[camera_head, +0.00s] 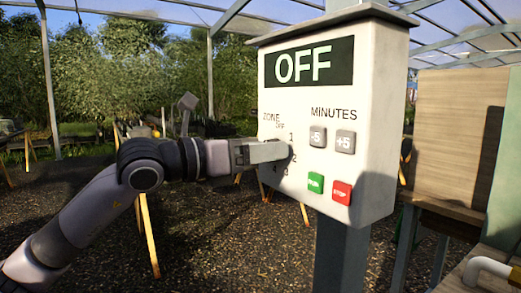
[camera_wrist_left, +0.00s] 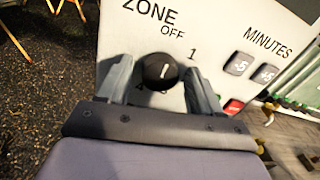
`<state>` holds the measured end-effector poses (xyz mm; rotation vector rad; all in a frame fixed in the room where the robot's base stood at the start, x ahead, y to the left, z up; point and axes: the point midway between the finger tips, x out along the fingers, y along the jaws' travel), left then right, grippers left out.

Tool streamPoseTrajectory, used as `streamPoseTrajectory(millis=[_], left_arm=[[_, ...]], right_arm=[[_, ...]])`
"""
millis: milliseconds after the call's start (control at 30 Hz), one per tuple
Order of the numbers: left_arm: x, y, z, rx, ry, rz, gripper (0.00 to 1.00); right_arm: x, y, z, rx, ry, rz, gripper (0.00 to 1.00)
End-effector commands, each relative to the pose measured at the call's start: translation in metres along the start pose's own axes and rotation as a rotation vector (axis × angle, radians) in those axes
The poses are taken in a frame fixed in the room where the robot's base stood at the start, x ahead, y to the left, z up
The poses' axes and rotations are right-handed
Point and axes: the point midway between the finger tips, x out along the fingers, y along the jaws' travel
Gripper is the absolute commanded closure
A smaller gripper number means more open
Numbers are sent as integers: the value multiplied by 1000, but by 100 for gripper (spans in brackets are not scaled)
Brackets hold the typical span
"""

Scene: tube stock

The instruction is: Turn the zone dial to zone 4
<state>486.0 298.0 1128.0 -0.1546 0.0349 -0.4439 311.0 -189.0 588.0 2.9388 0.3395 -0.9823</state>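The zone dial (camera_wrist_left: 160,71) is a round black knob with a white pointer mark. In the left wrist view the mark points up, toward the OFF label. My left gripper (camera_head: 276,151) is at the face of the white control box (camera_head: 372,175). Its fingers stand apart on either side of the dial, with a gap showing on each side, so it is open around the knob. In the head view the gripper hides the dial and part of the zone numbers. The display (camera_head: 310,63) on the box reads OFF. My right gripper is not in view.
The box also carries grey -5 (camera_head: 318,138) and +5 (camera_head: 346,142) buttons, a green button (camera_head: 316,183) and a red STOP button (camera_head: 341,191). A post (camera_head: 342,258) holds the box up. A wooden bench (camera_head: 450,206) stands to the right.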

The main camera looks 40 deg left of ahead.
Motion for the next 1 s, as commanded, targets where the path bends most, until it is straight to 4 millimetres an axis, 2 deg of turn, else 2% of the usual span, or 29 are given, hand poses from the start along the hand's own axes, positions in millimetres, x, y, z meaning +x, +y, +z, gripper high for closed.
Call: streamPoseTrajectory(millis=[33,133,567,1000], left_arm=[[0,0,0,0,0,0,53],[0,0,0,0,0,0,86],[0,0,0,67,2,-1,87],[0,-1,0,422,21,2,87]], right_arm=[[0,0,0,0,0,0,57],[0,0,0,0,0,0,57],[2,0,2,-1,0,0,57],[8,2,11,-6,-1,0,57]])
